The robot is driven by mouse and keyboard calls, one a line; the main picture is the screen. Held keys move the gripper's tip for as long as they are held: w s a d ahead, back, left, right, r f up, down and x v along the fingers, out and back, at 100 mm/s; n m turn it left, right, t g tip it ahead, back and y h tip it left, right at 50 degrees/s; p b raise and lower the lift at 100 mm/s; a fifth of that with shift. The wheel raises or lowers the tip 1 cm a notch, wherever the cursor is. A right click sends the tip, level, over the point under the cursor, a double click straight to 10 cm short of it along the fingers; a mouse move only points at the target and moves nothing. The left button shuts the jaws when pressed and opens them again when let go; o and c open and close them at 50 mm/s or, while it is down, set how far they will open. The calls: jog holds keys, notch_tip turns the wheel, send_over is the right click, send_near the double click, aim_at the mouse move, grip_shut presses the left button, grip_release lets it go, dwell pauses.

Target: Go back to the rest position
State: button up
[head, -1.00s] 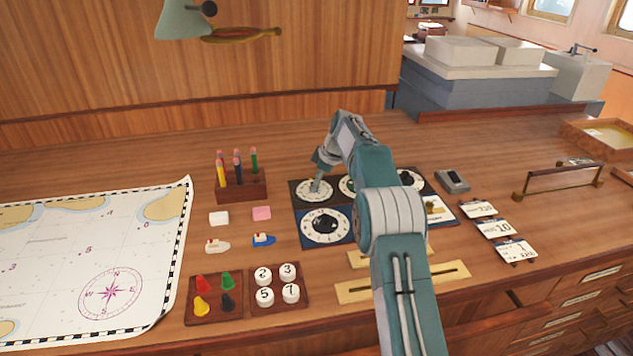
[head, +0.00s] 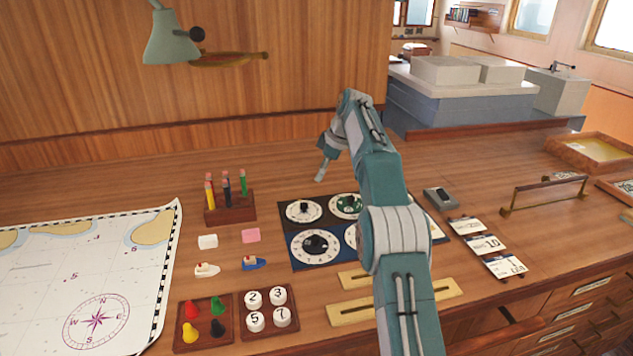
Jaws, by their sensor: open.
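My gripper (head: 321,172) is at the end of my arm, raised above the desk just behind the dial panel (head: 284,250). It points down, is open, and nothing shows in it. It is apart from the black upper-left dial (head: 303,211). The fingers are small and seen from the side. My arm hides part of the panel's right side.
A pencil holder (head: 230,208) stands left of the panel, with a chart (head: 60,290) farther left. Erasers, toy boats, a peg tray (head: 204,321) and a number tray (head: 269,312) lie in front. Cards (head: 486,244) and a small grey device (head: 440,199) lie right. A lamp (head: 171,38) hangs above.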

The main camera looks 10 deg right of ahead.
jog(key=shift+r, duration=0.15)
jog(key=s+a+r+m+t+h, duration=0.1)
jog(key=s+a+r+m, duration=0.15)
jog(key=s+r, duration=0.55)
jog(key=s+a+r+m+t+h, duration=0.1)
jog(key=s+r+m, duration=0.3)
jog(key=s, duration=0.8)
jog(key=s+f+m+h, duration=0.1)
jog(key=s+f+m, duration=0.2)
jog(key=s, duration=1)
jog(key=s+a+f+m+t+h, duration=0.1)
jog(key=s+f+m, duration=0.2)
jog(key=s+f, duration=0.5)
jog(key=s, duration=0.5)
jog(key=shift+f+t, duration=0.2)
jog(key=shift+t, duration=0.1)
